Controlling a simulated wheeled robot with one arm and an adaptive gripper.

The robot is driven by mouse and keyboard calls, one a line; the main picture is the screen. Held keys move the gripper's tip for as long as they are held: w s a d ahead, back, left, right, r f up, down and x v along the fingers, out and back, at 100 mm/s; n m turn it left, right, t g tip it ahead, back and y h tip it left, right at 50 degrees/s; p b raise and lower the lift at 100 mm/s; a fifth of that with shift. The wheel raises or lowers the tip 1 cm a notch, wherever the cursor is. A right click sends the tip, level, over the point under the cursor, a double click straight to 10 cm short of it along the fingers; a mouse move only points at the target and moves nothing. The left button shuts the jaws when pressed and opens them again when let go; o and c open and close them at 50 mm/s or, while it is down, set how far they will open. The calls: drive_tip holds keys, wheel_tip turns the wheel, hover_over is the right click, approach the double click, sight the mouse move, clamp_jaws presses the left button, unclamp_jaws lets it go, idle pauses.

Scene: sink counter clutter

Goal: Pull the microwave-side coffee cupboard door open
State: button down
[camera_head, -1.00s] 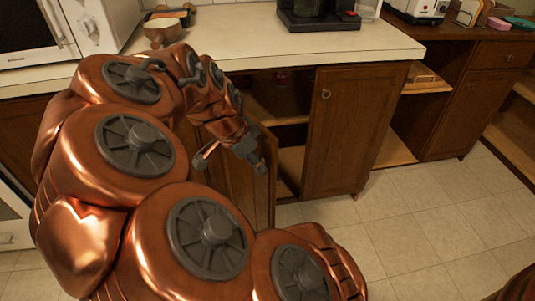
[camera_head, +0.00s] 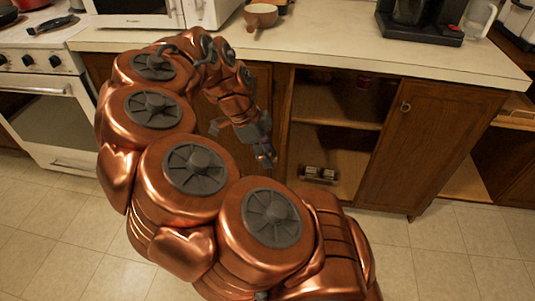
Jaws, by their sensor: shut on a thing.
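The microwave-side cupboard door (camera_head: 262,86) is brown wood, left of the cupboard opening, below the counter. It stands open, and my arm hides most of it, including its handle. My gripper (camera_head: 266,158) is low at the left side of the opening, shut on this door; the exact contact is too small and dark to make out. The right cupboard door (camera_head: 425,145), with a round knob (camera_head: 405,106), is beside the opening.
The open cupboard shows a shelf (camera_head: 335,112) and small jars (camera_head: 320,174) at the bottom. A coffee maker (camera_head: 420,20) and brown bowl (camera_head: 261,15) stand on the counter (camera_head: 330,42). A white oven (camera_head: 60,125) is at left. Tiled floor is clear at lower left and right.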

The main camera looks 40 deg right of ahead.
drive_tip(key=c, duration=0.8)
unclamp_jaws()
drive_tip(key=shift+r, duration=0.15)
drive_tip(key=v, duration=1.1)
drive_tip(key=shift+w+a+r, duration=0.15)
drive_tip(key=shift+a+r, duration=0.05)
drive_tip(key=shift+r, duration=0.15)
